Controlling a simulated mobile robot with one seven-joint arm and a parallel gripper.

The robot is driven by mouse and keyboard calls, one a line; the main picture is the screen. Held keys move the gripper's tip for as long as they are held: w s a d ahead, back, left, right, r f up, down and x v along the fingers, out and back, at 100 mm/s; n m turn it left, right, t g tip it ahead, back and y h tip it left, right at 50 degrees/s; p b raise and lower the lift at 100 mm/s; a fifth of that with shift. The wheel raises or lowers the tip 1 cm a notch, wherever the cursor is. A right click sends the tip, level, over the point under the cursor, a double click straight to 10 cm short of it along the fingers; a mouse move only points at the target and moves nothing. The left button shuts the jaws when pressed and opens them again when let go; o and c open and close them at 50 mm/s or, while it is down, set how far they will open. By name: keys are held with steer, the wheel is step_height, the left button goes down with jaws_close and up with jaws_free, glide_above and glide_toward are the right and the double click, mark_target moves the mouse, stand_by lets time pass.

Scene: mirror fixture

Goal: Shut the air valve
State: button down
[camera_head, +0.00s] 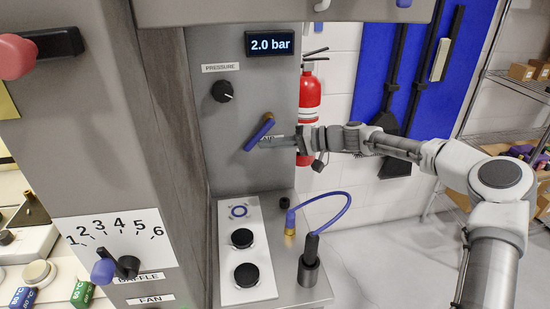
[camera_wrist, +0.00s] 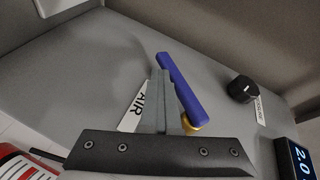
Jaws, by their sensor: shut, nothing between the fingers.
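The air valve's blue lever (camera_head: 258,134) sits on the grey panel below the pressure knob, tilted from upper right to lower left. In the wrist view the lever (camera_wrist: 181,88) runs diagonally, with its brass pivot (camera_wrist: 191,128) at the lower end. My gripper (camera_head: 264,142) is shut and empty, its tips right beside the lever. In the wrist view the shut fingers (camera_wrist: 160,78) lie just left of the lever; I cannot tell whether they touch it. The AIR label (camera_wrist: 134,106) is partly hidden behind the fingers.
The display (camera_head: 270,44) reads 2.0 bar. A pressure knob (camera_head: 222,91) is on the panel above the lever. A fire extinguisher (camera_head: 309,98) hangs behind my arm. Below are a white button plate (camera_head: 247,277) and a blue hose (camera_head: 337,194) on a steel ledge.

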steer(key=y+b, duration=0.1)
steer(key=b, duration=0.1)
steer(key=a+m+y+b, duration=0.1)
steer(key=y+b, duration=0.1)
steer(key=b, duration=0.1)
steer(key=a+m+y+b, duration=0.1)
steer(key=y+b, duration=0.1)
steer(key=shift+s+a+r+t+b, duration=0.15)
steer(key=shift+s+a+t+b, duration=0.1)
steer(key=shift+s+t+b, duration=0.15)
steer(key=shift+s+a+r+m+t+y+b, duration=0.15)
steer(key=shift+a+r+m+y+b, duration=0.2)
steer(key=shift+r+y+b, duration=0.25)
steer(key=shift+a+r+m+t+y+b, duration=0.15)
steer(key=shift+a+r+m+y+b, duration=0.2)
steer(key=shift+y+b, duration=0.35)
steer(key=shift+r, duration=0.1)
steer(key=s+d+f+b, duration=0.1)
steer(key=d+f, duration=0.7)
steer(key=d, duration=0.1)
steer(key=shift+s+f+b, duration=0.15)
steer(key=shift+f+b, duration=0.15)
steer(key=shift+b, duration=0.1)
